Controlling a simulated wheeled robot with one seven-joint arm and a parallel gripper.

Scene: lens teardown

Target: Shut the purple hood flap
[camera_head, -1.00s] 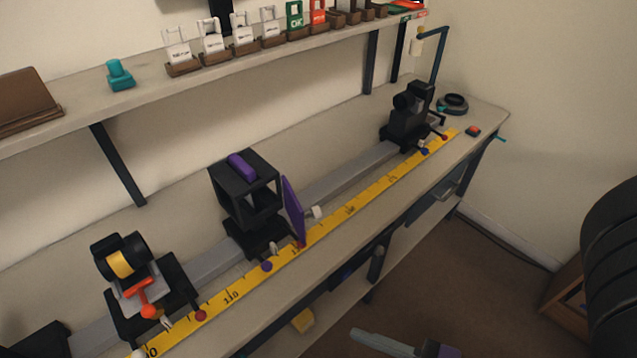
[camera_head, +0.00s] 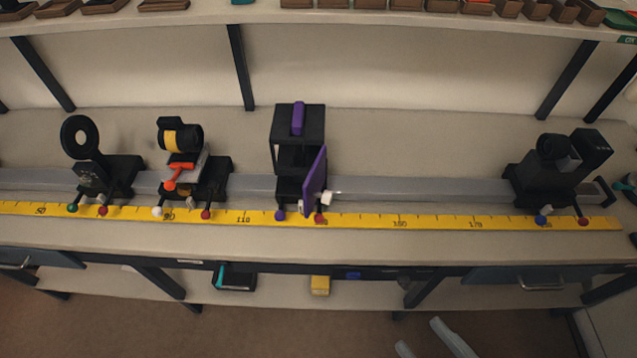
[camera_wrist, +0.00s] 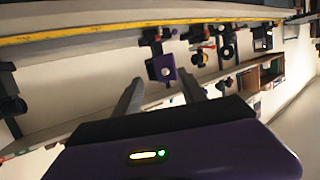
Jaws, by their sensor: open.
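The purple hood flap (camera_head: 316,180) stands swung out from the front right of the black hood (camera_head: 287,125), which has a purple strip on top. A white knob (camera_head: 328,198) sticks out from the flap to the right. In the wrist view, the flap (camera_wrist: 156,68) shows face-on with its pale knob, in line with the space between my fingers. My gripper (camera_wrist: 160,80) is open and empty, apart from the flap. In the head view, two pale finger tips of my gripper (camera_head: 420,335) show at the bottom edge, in front of the bench and below the flap.
The hood stands on a grey rail with a yellow ruler (camera_head: 360,220) along its front. Left of it are a mount with a yellow-banded lens (camera_head: 180,138) and a black ring mount (camera_head: 80,137). A black device (camera_head: 560,165) stands far right. The rail just right of the flap is clear.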

